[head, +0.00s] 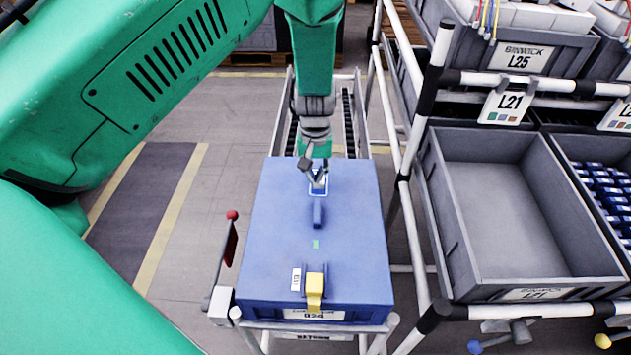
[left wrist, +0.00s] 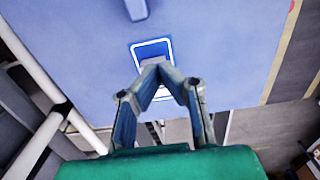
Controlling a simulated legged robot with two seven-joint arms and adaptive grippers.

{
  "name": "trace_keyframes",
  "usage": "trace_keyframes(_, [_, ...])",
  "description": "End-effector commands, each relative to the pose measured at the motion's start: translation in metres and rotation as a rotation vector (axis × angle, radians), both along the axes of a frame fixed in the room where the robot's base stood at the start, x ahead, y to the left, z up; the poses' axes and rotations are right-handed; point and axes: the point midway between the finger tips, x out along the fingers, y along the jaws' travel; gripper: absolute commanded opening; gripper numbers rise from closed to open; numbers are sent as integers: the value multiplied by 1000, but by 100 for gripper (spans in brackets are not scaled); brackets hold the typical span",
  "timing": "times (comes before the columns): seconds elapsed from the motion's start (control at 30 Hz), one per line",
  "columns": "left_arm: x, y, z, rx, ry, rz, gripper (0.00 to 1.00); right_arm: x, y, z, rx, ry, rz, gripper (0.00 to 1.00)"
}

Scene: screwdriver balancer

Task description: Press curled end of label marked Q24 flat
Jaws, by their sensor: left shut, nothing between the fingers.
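The label reading roughly Q24 (head: 314,314) is on the near front face of a blue lidded box (head: 275,220). A yellow clasp (head: 315,288) hangs over its top edge and covers part of it. Whether an end of it curls cannot be told. My left gripper (head: 317,182) is shut and empty over the far end of the lid, away from that label. In the left wrist view its fingertips (left wrist: 155,72) meet over a white-outlined rounded rectangle (left wrist: 140,45) on the blue lid. Whether they touch the lid cannot be told.
A blue block (head: 317,214) and a small white tag (head: 296,279) are on the lid. A red-knobbed lever (head: 232,216) stands left of the box. A rack with an empty grey bin (head: 500,215) stands at right. Open floor lies at left.

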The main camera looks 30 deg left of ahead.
Motion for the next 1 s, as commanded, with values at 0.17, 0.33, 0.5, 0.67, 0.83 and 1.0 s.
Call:
trace_keyframes(0.17, [0,-3,1,4,0,-2,0,0,0,0,-1,0,-1,40])
trace_keyframes(0.33, [0,0,-2,0,1,-2,0,0,-1,-1,-1,0,-1,40])
trace_keyframes(0.5, [0,2,-6,-4,1,-1,0,0,-1,-1,-1,0,-1,40])
trace_keyframes(0.67, [0,2,-7,-4,0,-1,0,0,0,-2,0,0,-1,40])
trace_keyframes(0.83, [0,-1,-8,0,0,-2,0,0,0,-2,0,0,-1,40])
trace_keyframes(1.0, [0,-2,-10,2,0,-2,0,0,0,-3,-1,0,-1,40])
